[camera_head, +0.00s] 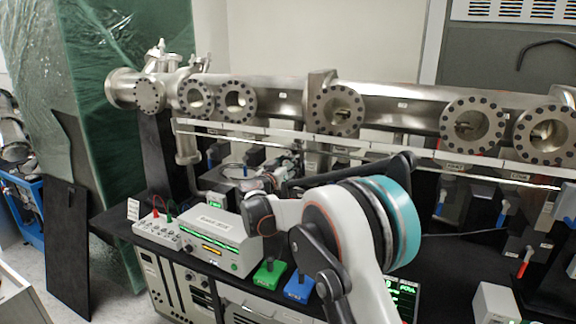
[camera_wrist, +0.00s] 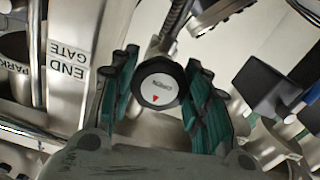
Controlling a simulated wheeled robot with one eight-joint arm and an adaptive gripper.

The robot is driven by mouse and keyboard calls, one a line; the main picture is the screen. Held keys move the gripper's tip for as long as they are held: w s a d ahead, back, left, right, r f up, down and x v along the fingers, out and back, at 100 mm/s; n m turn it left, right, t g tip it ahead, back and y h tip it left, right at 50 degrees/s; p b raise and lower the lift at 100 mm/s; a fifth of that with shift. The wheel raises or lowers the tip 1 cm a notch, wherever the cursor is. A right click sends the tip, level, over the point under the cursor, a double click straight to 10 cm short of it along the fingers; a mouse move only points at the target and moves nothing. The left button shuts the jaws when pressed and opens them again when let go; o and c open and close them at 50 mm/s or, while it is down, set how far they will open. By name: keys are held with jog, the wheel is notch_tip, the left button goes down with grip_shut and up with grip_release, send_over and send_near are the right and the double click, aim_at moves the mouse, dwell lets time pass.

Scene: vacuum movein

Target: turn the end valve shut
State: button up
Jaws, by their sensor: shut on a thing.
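The end valve's knob (camera_wrist: 157,82) is round, with a black rim and a white face, in the middle of the wrist view. A small red arrow near the lower part of its face points roughly down in the picture. A label reading "END GATE" (camera_wrist: 68,62) is on a pale panel to its left. My gripper (camera_wrist: 160,62) has its teal-padded fingers on either side of the knob and is shut on it. In the head view my gripper (camera_head: 266,178) is below the steel beam pipe, and my arm hides the knob there.
The long steel pipe (camera_head: 400,108) with round bolted flanges runs above. A bench with a grey instrument (camera_head: 222,238), a green block (camera_head: 269,273) and a blue block (camera_head: 299,287) lies below my arm. A dark block (camera_wrist: 262,82) stands right of my gripper.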

jog(key=shift+f, duration=0.1)
jog(key=o, duration=1.1)
jog(key=v, duration=1.2)
